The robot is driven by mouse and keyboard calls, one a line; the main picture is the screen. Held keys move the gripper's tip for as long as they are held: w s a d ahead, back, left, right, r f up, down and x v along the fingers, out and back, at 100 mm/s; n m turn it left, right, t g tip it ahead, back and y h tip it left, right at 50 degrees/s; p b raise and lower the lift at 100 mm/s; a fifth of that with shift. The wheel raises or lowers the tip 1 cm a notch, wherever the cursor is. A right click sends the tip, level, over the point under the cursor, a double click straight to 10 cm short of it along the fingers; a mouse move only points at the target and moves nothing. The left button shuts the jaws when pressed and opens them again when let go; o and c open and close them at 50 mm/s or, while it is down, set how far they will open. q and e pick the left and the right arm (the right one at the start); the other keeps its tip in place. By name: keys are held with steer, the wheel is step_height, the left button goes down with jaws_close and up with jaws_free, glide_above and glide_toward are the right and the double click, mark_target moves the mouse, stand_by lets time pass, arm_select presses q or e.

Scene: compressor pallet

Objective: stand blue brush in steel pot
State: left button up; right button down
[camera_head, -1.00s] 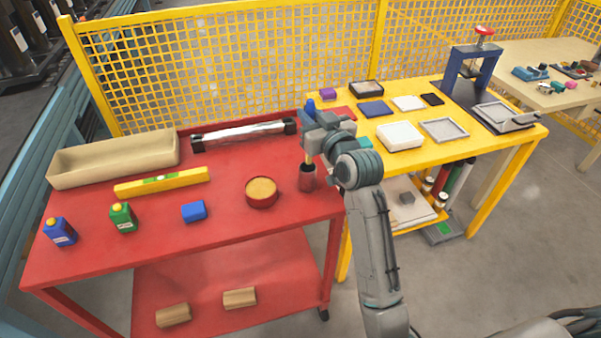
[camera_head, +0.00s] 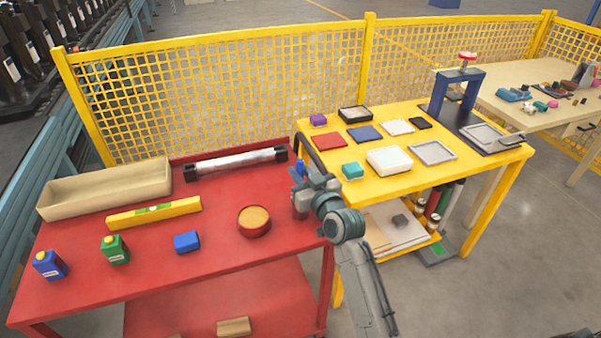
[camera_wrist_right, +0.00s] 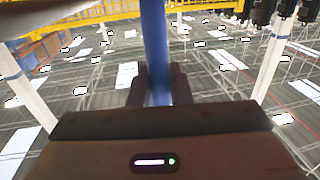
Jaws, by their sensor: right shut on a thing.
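My right gripper (camera_head: 308,186) is shut on the blue brush (camera_head: 299,167), whose blue handle points up above the jaws. The right wrist view shows the blue handle (camera_wrist_right: 155,45) between the two fingers. The steel pot (camera_head: 298,210), a small dark cylinder with reddish reflections, stands at the right end of the red table, just below the gripper. The brush's lower end is hidden by the gripper and pot, so how deep it sits cannot be seen. My left gripper is not in view.
The red table (camera_head: 215,217) also bears a round tin (camera_head: 254,221), a blue block (camera_head: 187,242), a yellow level (camera_head: 154,212), two bottles and a beige tray (camera_head: 105,190). A yellow table (camera_head: 375,187) with several small trays stands close on the right.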

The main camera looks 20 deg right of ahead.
steer(key=shift+f, duration=0.15)
steer(key=c, duration=1.3)
jaws_free()
steer(key=shift+r, duration=0.25)
steer(key=s, duration=0.4)
steer(key=s+d+b, duration=0.1)
steer(key=s, duration=0.3)
steer(key=s+d+b, duration=0.1)
steer(key=s, duration=0.2)
steer(key=shift+s+d, duration=0.1)
steer(key=shift+s, duration=0.3)
